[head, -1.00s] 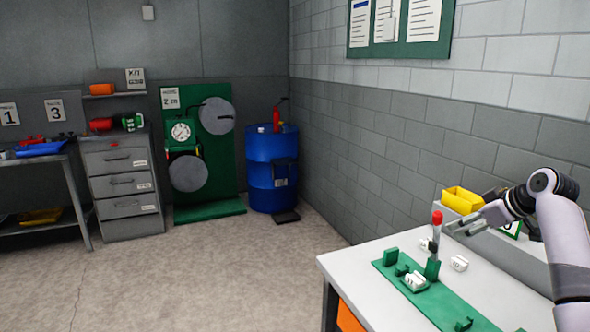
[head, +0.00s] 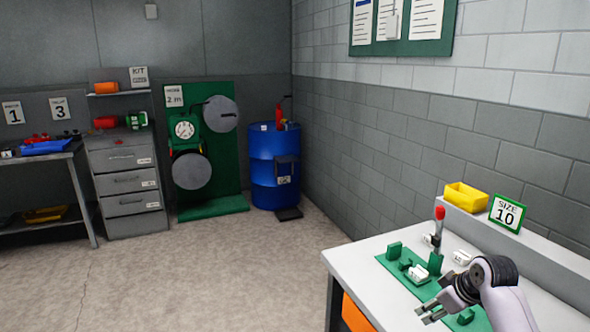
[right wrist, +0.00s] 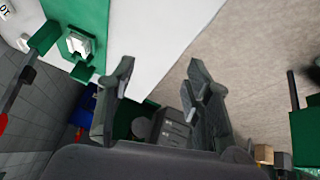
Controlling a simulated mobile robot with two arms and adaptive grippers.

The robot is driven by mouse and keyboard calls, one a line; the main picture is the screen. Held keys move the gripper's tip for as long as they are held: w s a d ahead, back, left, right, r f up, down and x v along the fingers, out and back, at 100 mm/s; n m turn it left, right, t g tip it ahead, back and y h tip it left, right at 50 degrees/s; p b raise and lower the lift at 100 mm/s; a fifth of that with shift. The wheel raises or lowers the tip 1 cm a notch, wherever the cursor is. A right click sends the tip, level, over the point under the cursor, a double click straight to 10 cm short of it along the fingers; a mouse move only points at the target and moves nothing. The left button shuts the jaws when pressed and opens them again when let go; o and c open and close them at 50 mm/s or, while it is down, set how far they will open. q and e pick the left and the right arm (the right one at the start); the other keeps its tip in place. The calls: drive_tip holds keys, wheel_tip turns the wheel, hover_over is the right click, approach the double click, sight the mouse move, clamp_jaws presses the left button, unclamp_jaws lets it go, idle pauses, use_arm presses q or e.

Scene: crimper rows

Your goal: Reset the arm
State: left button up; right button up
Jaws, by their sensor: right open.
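My right gripper (head: 428,312) is low at the front edge of the white workbench (head: 352,262), in front of the green crimper base (head: 398,272). Its fingers are apart with nothing between them. In the right wrist view the open right gripper (right wrist: 161,66) has the bench edge and bare floor beyond it. The crimper's upright lever with a red knob (head: 440,213) stands on the base, apart from the gripper. A small white block (head: 418,273) sits in the green fixture. My left gripper is not in view.
A blue drum (head: 274,165), a grey drawer cabinet (head: 127,190) and a side table are farther off. The floor between is clear.

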drive_tip(key=s+a+f+m+g, duration=0.1)
drive_tip(key=s+a+f, duration=0.3)
drive_tip(key=s+f, duration=0.3)
drive_tip(key=s+a+f, duration=0.4)
drive_tip(key=s+f, duration=0.2)
drive_tip(key=s, duration=0.3)
drive_tip(key=s+a+m+g+h, duration=0.1)
drive_tip(key=s+a+m, duration=0.15)
drive_tip(key=s, duration=0.85)
drive_tip(key=s+a+m+g, duration=0.1)
drive_tip(key=s+a, duration=0.2)
drive_tip(key=s, duration=0.9)
wheel_tip(320, 180, down, 27)
drive_tip(key=s, duration=0.2)
drive_tip(key=s+d+f+g, duration=0.2)
drive_tip(key=s+d+f, duration=0.1)
drive_tip(key=s+f, duration=1.1)
drive_tip(key=shift+s+f, duration=0.25)
drive_tip(key=shift+s, duration=0.6)
